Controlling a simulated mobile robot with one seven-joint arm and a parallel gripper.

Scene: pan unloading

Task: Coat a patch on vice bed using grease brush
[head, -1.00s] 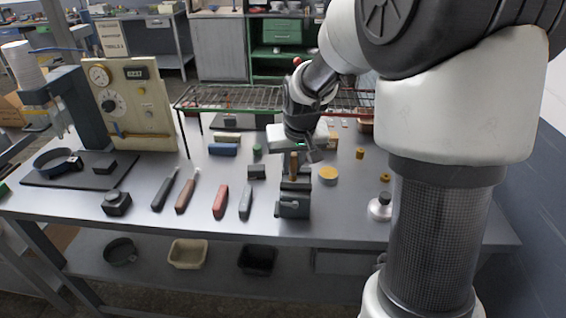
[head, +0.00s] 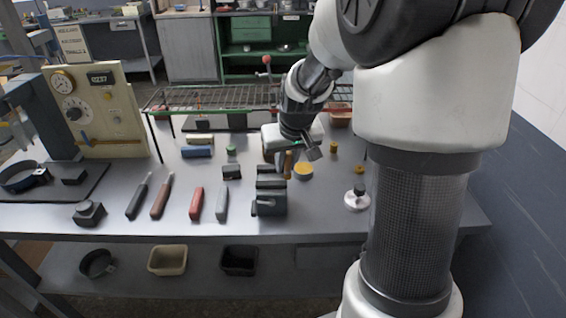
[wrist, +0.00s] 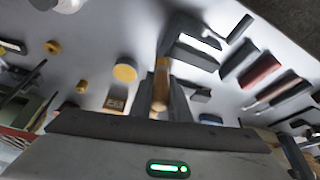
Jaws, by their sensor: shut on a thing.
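The dark grey vice (head: 269,206) stands near the front edge of the workbench. It also shows in the wrist view (wrist: 193,52). My gripper (head: 298,148) is above the bench, just behind and to the right of the vice. It is shut on the grease brush, whose wooden handle (head: 287,164) points down beside the vice's rear. In the wrist view the brush handle (wrist: 160,88) runs away from the gripper toward the vice. I cannot make out the bristles or tell whether they touch the vice bed. No coated patch can be made out.
A round yellow-topped tin (head: 303,170) sits right of the vice. Red (head: 196,203) and grey (head: 222,203) handled tools lie to its left. A wire rack (head: 215,98) stands behind. A silver-topped round item (head: 357,197) is at the right, with clear bench between.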

